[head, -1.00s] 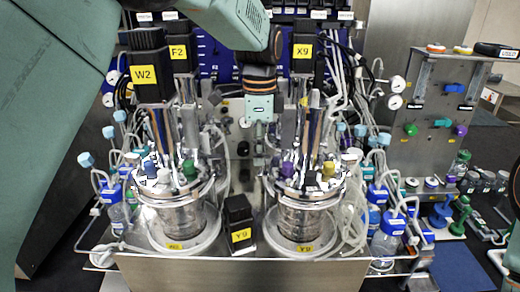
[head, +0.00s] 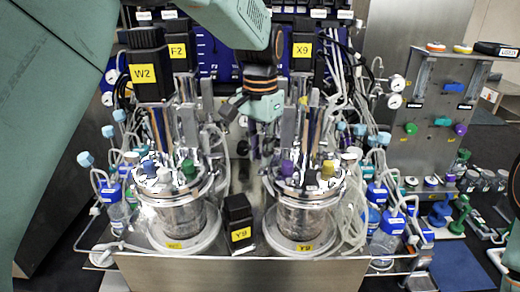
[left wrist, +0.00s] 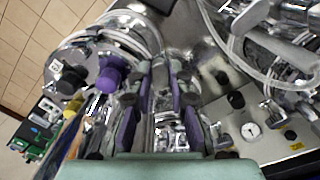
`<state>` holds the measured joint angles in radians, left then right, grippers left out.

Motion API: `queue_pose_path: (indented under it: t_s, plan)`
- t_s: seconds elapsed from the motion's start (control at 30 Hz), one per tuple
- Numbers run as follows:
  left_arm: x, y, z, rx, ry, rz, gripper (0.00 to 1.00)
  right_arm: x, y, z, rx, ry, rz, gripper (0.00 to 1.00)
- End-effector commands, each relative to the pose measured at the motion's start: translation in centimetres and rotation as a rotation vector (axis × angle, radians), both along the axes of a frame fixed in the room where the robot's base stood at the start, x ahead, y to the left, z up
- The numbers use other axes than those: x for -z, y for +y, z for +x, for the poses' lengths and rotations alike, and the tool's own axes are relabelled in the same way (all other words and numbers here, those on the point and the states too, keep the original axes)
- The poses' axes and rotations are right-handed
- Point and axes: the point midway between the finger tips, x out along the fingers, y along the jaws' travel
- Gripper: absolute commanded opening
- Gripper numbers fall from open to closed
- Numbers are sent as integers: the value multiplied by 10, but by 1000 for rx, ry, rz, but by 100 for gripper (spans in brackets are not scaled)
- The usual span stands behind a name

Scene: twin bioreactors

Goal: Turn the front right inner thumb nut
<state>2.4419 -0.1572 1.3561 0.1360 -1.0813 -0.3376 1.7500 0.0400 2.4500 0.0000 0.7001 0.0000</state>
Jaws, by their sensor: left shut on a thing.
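The right vessel (head: 303,215) has a shiny metal lid with a purple cap (head: 287,168) and a yellow cap (head: 328,168). My left gripper (head: 268,140) points down at the inner side of this lid, behind the purple cap. In the left wrist view its purple-padded fingers (left wrist: 160,88) are shut on a small metal piece at the lid's edge, apparently the thumb nut (left wrist: 159,72). The fingers largely hide it. The purple cap (left wrist: 112,76) stands just left of the fingers there. My right gripper is not in view.
The left vessel (head: 180,220) stands beside it, with a black block marked Y9 (head: 238,222) between them. Tubes and blue-capped bottles (head: 377,192) crowd the right side. A metal panel (head: 430,110) with coloured knobs stands farther right.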

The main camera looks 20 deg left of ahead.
Motion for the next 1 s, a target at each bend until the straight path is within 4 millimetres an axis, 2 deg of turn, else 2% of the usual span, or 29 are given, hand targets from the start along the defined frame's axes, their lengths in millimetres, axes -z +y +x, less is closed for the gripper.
queue_pose_path:
  t_s: [0.2, 0.5, 1.0]
  plan:
    - [3, -1, -3, -191, 10, 1, 0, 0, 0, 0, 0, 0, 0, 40]
    - [4, -3, -3, -388, 12, 2, 0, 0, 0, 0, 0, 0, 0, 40]
    - [5, -3, -4, -498, 14, 4, 0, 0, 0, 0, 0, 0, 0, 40]
